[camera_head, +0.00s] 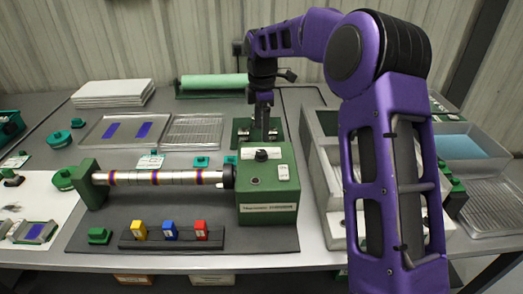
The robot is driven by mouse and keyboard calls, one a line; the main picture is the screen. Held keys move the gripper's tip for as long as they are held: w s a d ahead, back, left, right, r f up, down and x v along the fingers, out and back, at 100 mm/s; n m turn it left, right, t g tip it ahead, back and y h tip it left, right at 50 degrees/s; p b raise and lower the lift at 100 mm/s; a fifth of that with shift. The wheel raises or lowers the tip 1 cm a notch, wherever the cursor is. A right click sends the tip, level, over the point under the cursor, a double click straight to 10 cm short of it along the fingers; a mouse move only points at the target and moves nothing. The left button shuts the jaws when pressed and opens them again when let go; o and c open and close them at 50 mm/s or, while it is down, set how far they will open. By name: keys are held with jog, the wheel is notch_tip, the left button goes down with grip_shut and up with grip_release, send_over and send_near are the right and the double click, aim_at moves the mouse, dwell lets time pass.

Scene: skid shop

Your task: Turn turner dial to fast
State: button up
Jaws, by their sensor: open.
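The turner stands on a dark mat in the middle of the table. It has a green box (268,207) at the right with a pale control panel on top. Its dark dial (261,155) sits on that panel; its pointer setting is too small to read. A banded roller (160,178) runs left from the box to a green end post (91,185). My gripper (262,136) points down, open and empty, just above or behind the dial in this view. Its fingertips are small and dark; I cannot tell whether they touch anything.
A small rack (172,238) with yellow, blue and red blocks lies in front of the roller. Flat trays (192,131) lie behind it. Grey bins (470,147) stand at the right, partly hidden by my arm.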

aim_at(261, 152)
notch_tip(261, 152, down, 8)
jog(key=shift+w+r+b, duration=0.1)
jog(key=shift+b, duration=0.35)
jog(key=shift+c, duration=0.4)
grip_shut()
